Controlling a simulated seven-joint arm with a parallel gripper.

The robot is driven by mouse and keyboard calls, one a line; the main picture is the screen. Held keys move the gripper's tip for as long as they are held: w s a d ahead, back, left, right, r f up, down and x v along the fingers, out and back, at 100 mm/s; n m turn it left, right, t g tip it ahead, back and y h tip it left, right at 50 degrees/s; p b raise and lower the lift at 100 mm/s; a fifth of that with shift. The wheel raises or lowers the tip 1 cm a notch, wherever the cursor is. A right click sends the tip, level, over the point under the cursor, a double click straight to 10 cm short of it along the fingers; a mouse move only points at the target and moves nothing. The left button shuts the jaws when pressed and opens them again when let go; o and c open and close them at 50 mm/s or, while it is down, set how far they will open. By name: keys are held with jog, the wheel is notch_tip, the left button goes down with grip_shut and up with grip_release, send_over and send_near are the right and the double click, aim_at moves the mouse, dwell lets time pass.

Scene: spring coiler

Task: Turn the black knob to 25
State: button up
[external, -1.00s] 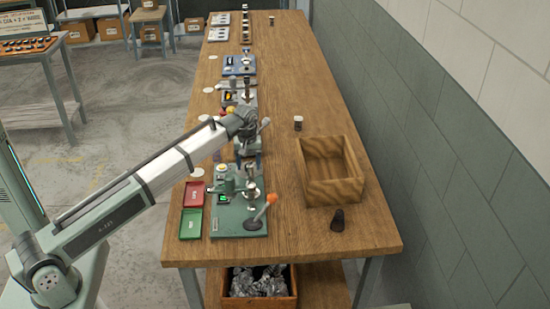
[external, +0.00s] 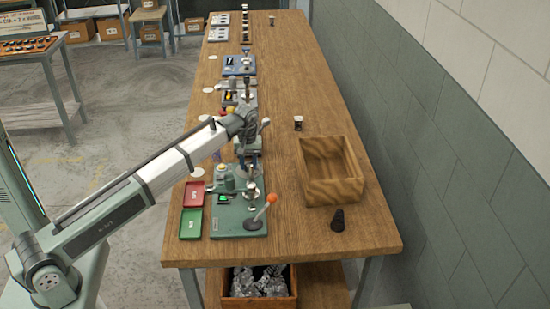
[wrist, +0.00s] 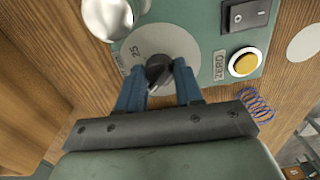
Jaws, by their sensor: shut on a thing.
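In the wrist view the black knob (wrist: 158,69) sits on a round grey dial plate (wrist: 176,42) on a green panel (wrist: 205,38). The printed number 25 (wrist: 136,52) shows to the upper left of the knob. My gripper (wrist: 164,78) has its two blue fingers on either side of the knob, shut on it. Which mark the knob points to is too small to tell. In the external view my gripper is over the left-middle of the bench, and the knob is hidden there.
A yellow button (wrist: 243,62), a ZERO label (wrist: 220,65) and a black rocker switch (wrist: 248,14) are right of the dial. A shiny round metal part (wrist: 108,18) is close at upper left. A blue coil spring (wrist: 257,104) lies beside the panel. A wooden box (external: 330,190) stands at right.

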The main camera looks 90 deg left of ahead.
jog(key=m, duration=0.3)
jog(key=shift+m, duration=0.4)
jog(key=m, duration=0.4)
jog(key=shift+m, duration=0.3)
jog(key=m, duration=0.3)
jog(key=shift+m, duration=2.2)
jog(key=o, duration=1)
jog(key=shift+o, duration=0.2)
notch_tip(320, 180, up, 14)
